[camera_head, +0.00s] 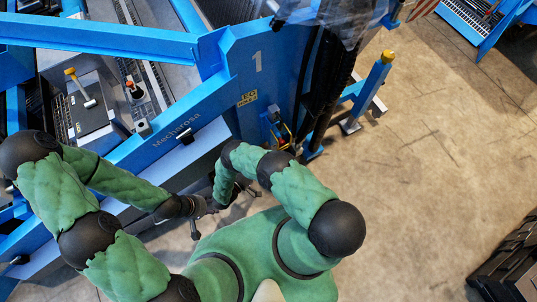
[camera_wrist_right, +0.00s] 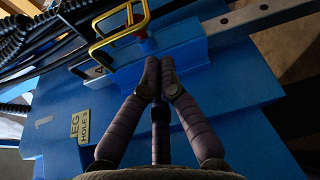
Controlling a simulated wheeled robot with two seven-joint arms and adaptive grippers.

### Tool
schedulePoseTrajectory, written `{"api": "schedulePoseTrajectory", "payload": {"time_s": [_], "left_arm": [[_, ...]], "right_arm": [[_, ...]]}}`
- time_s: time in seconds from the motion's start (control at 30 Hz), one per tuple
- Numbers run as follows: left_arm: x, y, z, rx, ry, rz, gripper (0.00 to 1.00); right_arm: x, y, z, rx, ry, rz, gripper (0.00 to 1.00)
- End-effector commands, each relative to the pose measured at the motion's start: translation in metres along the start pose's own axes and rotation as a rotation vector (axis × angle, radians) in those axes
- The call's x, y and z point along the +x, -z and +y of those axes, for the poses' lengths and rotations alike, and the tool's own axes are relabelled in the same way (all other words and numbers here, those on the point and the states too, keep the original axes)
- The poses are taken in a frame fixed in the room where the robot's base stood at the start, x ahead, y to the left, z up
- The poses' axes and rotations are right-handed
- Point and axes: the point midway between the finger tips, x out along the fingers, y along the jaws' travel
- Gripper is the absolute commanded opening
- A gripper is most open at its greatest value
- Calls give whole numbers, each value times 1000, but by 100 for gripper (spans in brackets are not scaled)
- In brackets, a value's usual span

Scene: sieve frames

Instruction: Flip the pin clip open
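The pin clip, a yellow loop (camera_wrist_right: 95,52) with a red pin part (camera_wrist_right: 141,36), sits on a blue bracket in the right wrist view. In the head view the yellow clip (camera_head: 287,131) shows small at the foot of the blue frame. My right gripper (camera_wrist_right: 160,62) has its fingertips together, with nothing seen between them. In the wrist picture the tips lie just below the red part; whether they touch anything is unclear. The right gripper is hidden behind its arm in the head view. My left gripper (camera_head: 225,212) has its fingers spread, empty, below the blue frame.
The big blue machine frame (camera_head: 180,145) fills the left and centre. A label (camera_wrist_right: 87,126) is on its panel. Dark hoses (camera_wrist_right: 40,35) run near the clip. A blue post with a yellow top (camera_head: 375,80) stands right of it. Concrete floor (camera_head: 440,150) is open at right.

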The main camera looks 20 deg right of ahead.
Motion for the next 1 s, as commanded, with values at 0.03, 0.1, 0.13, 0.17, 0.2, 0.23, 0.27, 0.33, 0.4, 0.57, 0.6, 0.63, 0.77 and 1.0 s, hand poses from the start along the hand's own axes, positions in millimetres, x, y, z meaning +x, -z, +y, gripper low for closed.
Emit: {"api": "schedulePoseTrajectory", "payload": {"time_s": [0.03,0.1,0.13,0.17,0.2,0.23,0.27,0.33,0.4,0.57,0.6,0.63,0.77,1.0], "left_arm": [[2,0,-1,0,0,0,40],[4,0,-1,0,0,0,40],[4,0,-2,0,0,0,40],[6,0,-2,0,0,0,40],[7,0,-3,0,0,0,40],[9,0,-3,0,0,0,40],[10,0,-4,0,0,0,40],[12,0,-4,0,0,0,40],[15,0,-5,0,0,0,40],[20,1,-7,0,0,0,40],[20,1,-7,0,0,0,40],[21,1,-7,0,0,0,40],[22,1,-8,0,0,0,40],[21,1,-8,0,0,0,40]], "right_arm": [[5,0,-1,0,1,-3,0],[14,0,-1,1,1,-5,0],[18,0,-1,1,1,-5,0],[23,0,-1,0,2,-6,0],[30,0,-2,1,2,-6,0],[35,0,-2,0,2,-6,0],[41,-1,-2,-1,2,-6,0],[53,-1,-2,0,2,-6,0],[64,0,-2,-1,2,-6,0],[84,0,-2,-1,2,-5,0],[88,0,-1,-1,2,-3,0],[90,0,-1,-1,1,-2,0],[95,-1,-1,-1,1,-3,0],[96,0,0,-1,1,-1,0]]}}
